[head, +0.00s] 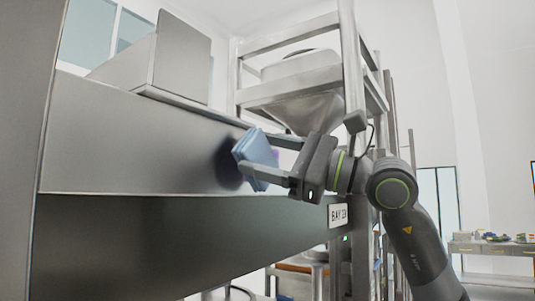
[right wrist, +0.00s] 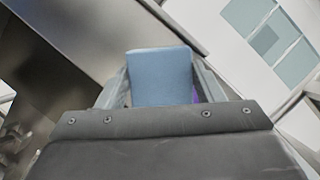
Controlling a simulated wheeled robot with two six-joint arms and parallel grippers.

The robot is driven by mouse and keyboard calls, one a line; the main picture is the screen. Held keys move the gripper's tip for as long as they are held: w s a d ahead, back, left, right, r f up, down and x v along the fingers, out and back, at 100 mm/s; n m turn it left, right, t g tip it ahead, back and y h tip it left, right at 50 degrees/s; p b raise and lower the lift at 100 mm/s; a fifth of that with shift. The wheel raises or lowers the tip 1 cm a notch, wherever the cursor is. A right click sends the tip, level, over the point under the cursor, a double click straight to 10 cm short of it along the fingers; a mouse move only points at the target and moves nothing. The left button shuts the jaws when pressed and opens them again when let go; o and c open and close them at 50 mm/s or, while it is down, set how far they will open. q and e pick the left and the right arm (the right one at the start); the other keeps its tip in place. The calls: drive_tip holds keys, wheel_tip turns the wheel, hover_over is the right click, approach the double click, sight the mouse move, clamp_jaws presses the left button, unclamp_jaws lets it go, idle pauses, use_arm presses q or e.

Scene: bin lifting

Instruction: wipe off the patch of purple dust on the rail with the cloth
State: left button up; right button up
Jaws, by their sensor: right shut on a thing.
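A folded blue cloth (head: 256,158) is held between the fingers of my right gripper (head: 270,160), in front of the grey metal rail (head: 130,145). The cloth (right wrist: 160,77) fills the space between the fingers in the right wrist view. A bit of purple dust (head: 275,156) shows just behind the cloth in the head view, and a sliver of purple (right wrist: 195,96) shows beside the cloth in the wrist view. Most of the patch is hidden by the cloth and gripper. I cannot tell whether the cloth touches the rail. My left gripper is not in view.
A metal hopper (head: 300,95) in a steel frame stands behind the rail's right end. A slanted metal panel (head: 180,58) rises above the rail. A sign (head: 338,215) hangs below the rail's right end. A bench (head: 495,247) with small items stands far right.

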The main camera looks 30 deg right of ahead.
sight(275, 159)
drive_tip(key=shift+w+a+p, duration=0.35)
drive_tip(key=shift+w+p, duration=0.2)
drive_tip(key=shift+w, duration=0.3)
drive_tip(key=shift+d, duration=0.1)
drive_tip(key=shift+w+d, duration=0.3)
drive_tip(key=shift+d, duration=0.25)
drive_tip(key=shift+w+d+b, duration=0.2)
drive_tip(key=shift+d, duration=0.45)
drive_tip(key=shift+w+d+b, duration=0.15)
drive_tip(key=shift+d, duration=0.45)
drive_tip(key=w+d, duration=0.1)
drive_tip(key=d, duration=0.1)
drive_tip(key=w+d, duration=0.1)
drive_tip(key=d, duration=0.2)
drive_tip(key=w+d, duration=0.1)
drive_tip(key=d, duration=0.1)
drive_tip(key=shift+w+d+p, duration=0.15)
drive_tip(key=shift+p, duration=0.15)
